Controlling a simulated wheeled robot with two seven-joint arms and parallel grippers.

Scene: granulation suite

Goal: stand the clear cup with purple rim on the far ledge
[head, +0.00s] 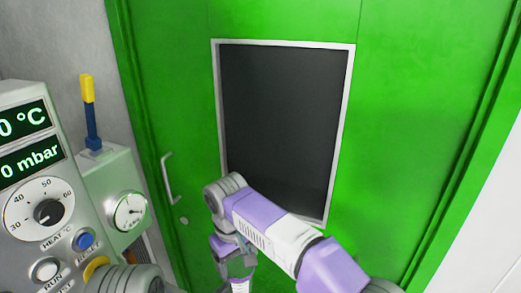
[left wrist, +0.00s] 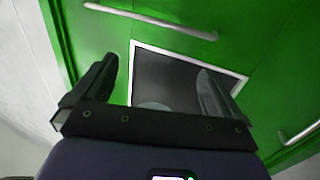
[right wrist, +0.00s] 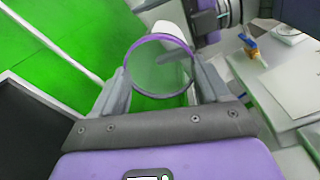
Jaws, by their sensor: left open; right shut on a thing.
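The clear cup with purple rim (right wrist: 160,70) is between the fingers of my right gripper (right wrist: 162,92) in the right wrist view. Its round mouth faces that camera, and green shows through its clear wall. My right gripper is shut on it. In the head view the right gripper (head: 236,265) hangs low in front of the green door, near the bottom edge, where the cup is hard to make out. My left gripper (left wrist: 155,82) is open and empty in the left wrist view, facing the green door. I cannot make out the far ledge in any view.
A green door (head: 400,110) with a dark window (head: 280,120) and a pull handle (head: 169,178) fills the head view. A grey control panel (head: 70,190) with dial and buttons stands at left. In the right wrist view, a pale worktop (right wrist: 255,85) lies at right.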

